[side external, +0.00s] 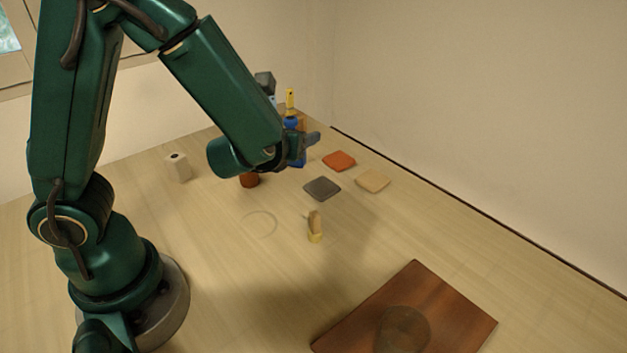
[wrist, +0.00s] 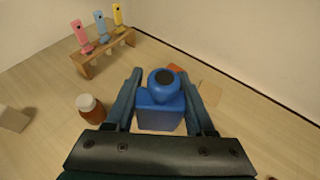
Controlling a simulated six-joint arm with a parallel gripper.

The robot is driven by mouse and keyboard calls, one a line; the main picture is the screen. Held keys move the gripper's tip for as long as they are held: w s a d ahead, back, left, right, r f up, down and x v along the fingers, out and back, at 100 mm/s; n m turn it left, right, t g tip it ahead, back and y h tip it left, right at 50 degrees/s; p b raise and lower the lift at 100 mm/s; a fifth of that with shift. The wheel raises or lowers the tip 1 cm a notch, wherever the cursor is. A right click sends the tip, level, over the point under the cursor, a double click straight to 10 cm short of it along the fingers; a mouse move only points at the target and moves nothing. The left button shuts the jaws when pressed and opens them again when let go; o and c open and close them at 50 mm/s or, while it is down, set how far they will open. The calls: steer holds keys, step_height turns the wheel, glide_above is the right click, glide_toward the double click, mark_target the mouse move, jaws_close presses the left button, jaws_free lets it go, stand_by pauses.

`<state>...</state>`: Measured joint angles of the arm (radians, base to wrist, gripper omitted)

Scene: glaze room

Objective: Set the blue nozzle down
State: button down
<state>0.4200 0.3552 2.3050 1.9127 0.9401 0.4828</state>
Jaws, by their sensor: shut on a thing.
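The blue nozzle (wrist: 158,112) is a blocky blue body with a round knob on top that has a dark hole. It sits upright between the two fingers of my gripper (wrist: 162,82), which is shut on it. In the side external view, my gripper (side external: 303,147) is at the far part of the table, and blue parts of the nozzle (side external: 291,124) show above and below the fingers. The rest of it is hidden by my fingers. I cannot tell whether its base touches the table.
A wooden rack (wrist: 88,68) with pink, blue and yellow tools stands behind. A brown jar (wrist: 91,112) is left of my gripper. Orange (side external: 339,160), grey (side external: 322,188) and cream (side external: 373,181) tiles lie to the right. A small yellow-based piece (side external: 314,236) and brown board (side external: 455,310) are nearer.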

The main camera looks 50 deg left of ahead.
steer(key=w+d+f, duration=0.1)
steer(key=d+f, duration=0.1)
steer(key=d, duration=0.3)
steer(key=w+d+f+m+h, duration=0.1)
steer(key=w+d+f, duration=0.1)
steer(key=d, duration=0.2)
steer(key=w+d+f+m+t+h, duration=0.1)
steer(key=d+f, duration=0.1)
steer(key=d, duration=0.3)
steer(key=shift+w+d+f, duration=0.1)
steer(key=shift+w+d, duration=0.05)
steer(key=shift+d, duration=0.2)
steer(key=shift+f, duration=2)
steer(key=shift+f, duration=0.15)
steer(key=shift+c, duration=1.3)
jaws_free()
